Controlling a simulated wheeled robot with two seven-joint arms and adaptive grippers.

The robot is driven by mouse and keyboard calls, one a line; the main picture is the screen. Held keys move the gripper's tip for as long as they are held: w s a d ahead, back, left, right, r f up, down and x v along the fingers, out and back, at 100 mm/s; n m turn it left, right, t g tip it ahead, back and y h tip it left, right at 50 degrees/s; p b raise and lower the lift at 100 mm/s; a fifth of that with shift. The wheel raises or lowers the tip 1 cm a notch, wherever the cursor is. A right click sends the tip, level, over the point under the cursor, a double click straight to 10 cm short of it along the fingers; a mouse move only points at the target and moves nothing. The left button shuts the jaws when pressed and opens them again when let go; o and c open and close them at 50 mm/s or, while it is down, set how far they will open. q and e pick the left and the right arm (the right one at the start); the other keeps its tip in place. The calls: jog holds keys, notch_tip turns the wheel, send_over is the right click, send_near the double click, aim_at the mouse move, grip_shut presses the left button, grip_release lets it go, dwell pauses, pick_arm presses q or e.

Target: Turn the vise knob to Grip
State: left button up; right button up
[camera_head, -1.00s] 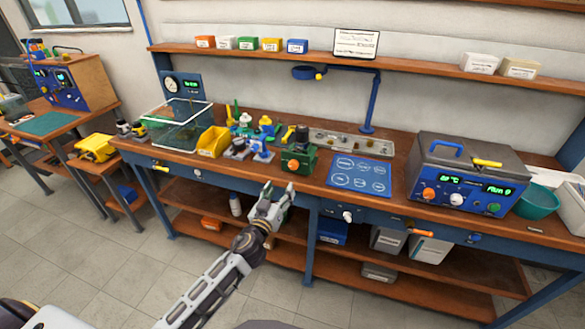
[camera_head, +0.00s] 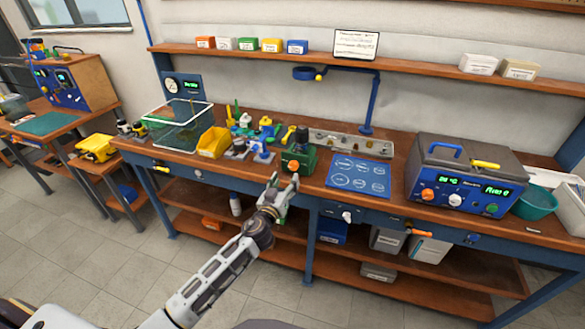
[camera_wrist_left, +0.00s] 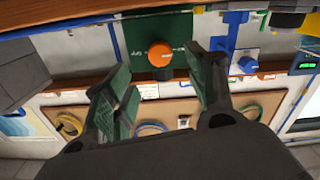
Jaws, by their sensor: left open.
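The green vise (camera_head: 300,158) stands at the bench's front edge, with its orange knob (camera_head: 294,165) facing me. In the left wrist view the orange knob (camera_wrist_left: 160,54) sits on the green vise face (camera_wrist_left: 178,32), with small white lettering on either side that I cannot read with certainty. My left gripper (camera_head: 284,180) is in front of and a little below the knob. In the left wrist view its two green-padded fingers (camera_wrist_left: 160,75) are spread, with the knob showing between and beyond them, apart from both. My right gripper is not in view.
A blue mat (camera_head: 359,177) lies right of the vise. A yellow bin (camera_head: 213,142) and blue-yellow fittings (camera_head: 262,147) stand to its left. A grey unit (camera_head: 467,175) with displays is further right. The bench's front edge (camera_wrist_left: 90,88) lies close to my left fingers.

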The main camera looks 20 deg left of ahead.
aim_at(293, 167)
pick_arm(q)
jog(key=w, duration=0.4)
jog(key=shift+d, duration=0.1)
jog(key=shift+w+p, duration=0.3)
jog(key=shift+w, duration=1.9)
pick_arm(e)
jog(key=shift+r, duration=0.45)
pick_arm(q)
jog(key=shift+c, duration=0.4)
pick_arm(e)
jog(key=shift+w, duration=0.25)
pick_arm(q)
jog(key=c, duration=0.9)
